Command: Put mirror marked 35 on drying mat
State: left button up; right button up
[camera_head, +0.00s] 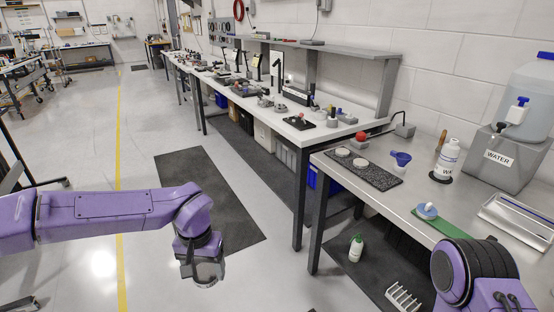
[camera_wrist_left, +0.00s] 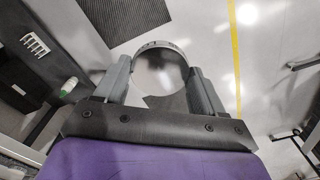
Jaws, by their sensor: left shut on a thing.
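My left gripper (camera_head: 203,262) hangs over the floor, left of the benches. It is shut on a round mirror (camera_wrist_left: 160,76), held by its rim between the two fingers in the left wrist view. The mirror's lower edge also shows in the head view (camera_head: 209,281). I cannot read a 35 on it. A dark speckled mat (camera_head: 383,181), which looks like the drying mat, lies on the steel bench with two pale round discs on it. The discs leave the mat's near right part bare. My right gripper is out of view; only part of that arm shows at lower right.
The steel bench (camera_head: 337,177) also carries a blue funnel (camera_head: 401,158), a white bottle (camera_head: 447,160), a grey WATER tank (camera_head: 508,160), a green mat (camera_head: 447,224) with a blue-topped disc, and a metal tray (camera_head: 518,222). A small bottle (camera_head: 356,247) and white rack (camera_head: 403,297) are below.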

aim_at(376, 175)
jog(key=u, duration=0.55)
jog(key=i, duration=1.65)
jog(key=z, duration=2.15)
